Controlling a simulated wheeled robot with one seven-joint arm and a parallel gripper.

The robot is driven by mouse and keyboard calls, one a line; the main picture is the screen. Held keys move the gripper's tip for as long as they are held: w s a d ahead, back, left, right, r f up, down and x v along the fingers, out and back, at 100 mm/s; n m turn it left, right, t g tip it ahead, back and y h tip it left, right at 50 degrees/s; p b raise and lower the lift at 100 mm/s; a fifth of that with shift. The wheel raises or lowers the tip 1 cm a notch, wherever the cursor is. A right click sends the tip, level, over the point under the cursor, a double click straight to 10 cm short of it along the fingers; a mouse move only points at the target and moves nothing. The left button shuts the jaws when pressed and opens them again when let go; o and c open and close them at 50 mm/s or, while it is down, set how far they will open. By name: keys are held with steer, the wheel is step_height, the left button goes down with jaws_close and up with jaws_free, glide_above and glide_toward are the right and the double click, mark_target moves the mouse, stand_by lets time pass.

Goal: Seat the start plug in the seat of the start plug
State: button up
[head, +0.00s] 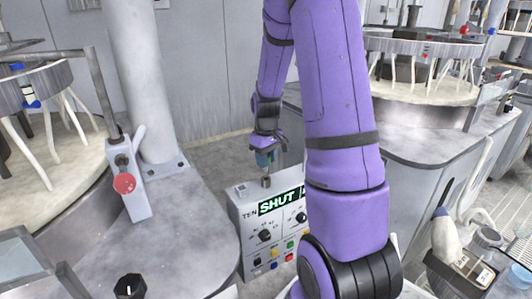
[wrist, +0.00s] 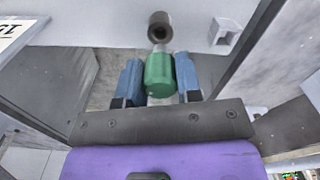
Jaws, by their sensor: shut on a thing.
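My gripper (head: 264,160) is above the top of the control box (head: 250,222) in the head view. In the wrist view its two blue fingers (wrist: 158,82) are shut on the green start plug (wrist: 159,72), one finger on each side. The plug's pale tip points at the seat (wrist: 160,27), a dark round socket with an open hole on the box top. The tip appears just short of the hole; I cannot tell the exact gap. In the head view the seat (head: 266,182) is a short cylinder just below the fingers, and the plug is mostly hidden.
A small square holder (wrist: 225,34) is beside the seat. The box front has a lit SHUT display (head: 279,202), knobs and coloured buttons. A red knob (head: 124,183) on a grey post stands left. A round polishing machine (head: 425,85) is at the right.

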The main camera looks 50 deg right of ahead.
steer(key=shift+f, duration=0.9)
steer(key=shift+f, duration=1.75)
stand_by(0.9)
steer(key=o, duration=1)
step_height(320, 180, up, 11)
steer(key=shift+f, duration=0.1)
stand_by(0.4)
